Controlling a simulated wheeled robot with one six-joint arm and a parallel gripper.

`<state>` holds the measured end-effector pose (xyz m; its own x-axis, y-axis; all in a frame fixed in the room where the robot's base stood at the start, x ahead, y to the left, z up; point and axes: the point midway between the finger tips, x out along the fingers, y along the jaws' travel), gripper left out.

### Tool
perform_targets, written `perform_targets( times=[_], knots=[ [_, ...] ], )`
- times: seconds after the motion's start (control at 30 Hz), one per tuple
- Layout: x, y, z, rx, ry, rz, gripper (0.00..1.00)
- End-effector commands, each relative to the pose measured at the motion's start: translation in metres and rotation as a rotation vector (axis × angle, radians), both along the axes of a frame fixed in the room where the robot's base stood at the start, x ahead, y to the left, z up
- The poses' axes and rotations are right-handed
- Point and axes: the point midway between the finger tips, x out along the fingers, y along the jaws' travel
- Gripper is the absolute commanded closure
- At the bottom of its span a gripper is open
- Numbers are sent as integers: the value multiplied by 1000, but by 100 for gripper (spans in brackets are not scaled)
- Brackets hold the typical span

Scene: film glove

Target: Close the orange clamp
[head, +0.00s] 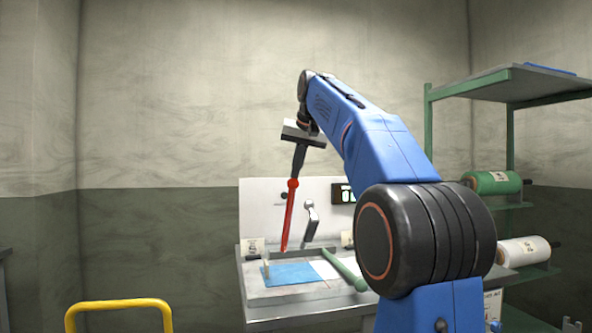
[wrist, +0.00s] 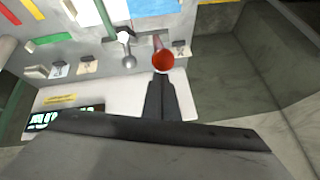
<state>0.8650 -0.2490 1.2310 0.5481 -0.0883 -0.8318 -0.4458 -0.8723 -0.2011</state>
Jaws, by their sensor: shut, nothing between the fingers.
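The orange clamp shows as a red-orange handle (head: 288,222) standing nearly upright over the worktable, with a round knob at its top. In the wrist view its round red knob (wrist: 163,61) lies just beyond my fingertips, with the shaft behind it. My gripper (head: 294,175) points down and its tips are at the knob, touching or very close; I cannot tell which. It also shows in the wrist view (wrist: 160,80), with its fingers together and nothing between them. The clamp's base is hard to make out.
A grey lever (head: 311,212) with a pale head stands right of the orange clamp. The table (head: 292,312) holds a blue sheet (head: 291,274), a green bar (head: 344,270) and small label cards. A yellow rail (head: 120,304) is at front left, green shelving (head: 510,85) at right.

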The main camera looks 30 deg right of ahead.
Motion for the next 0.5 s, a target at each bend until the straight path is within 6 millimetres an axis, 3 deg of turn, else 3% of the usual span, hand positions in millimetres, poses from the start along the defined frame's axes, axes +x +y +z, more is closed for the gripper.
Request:
perform_targets(
  times=[0.5],
  knots=[
    [-40,12,-22,-34,-121,-1,100]
  ],
)
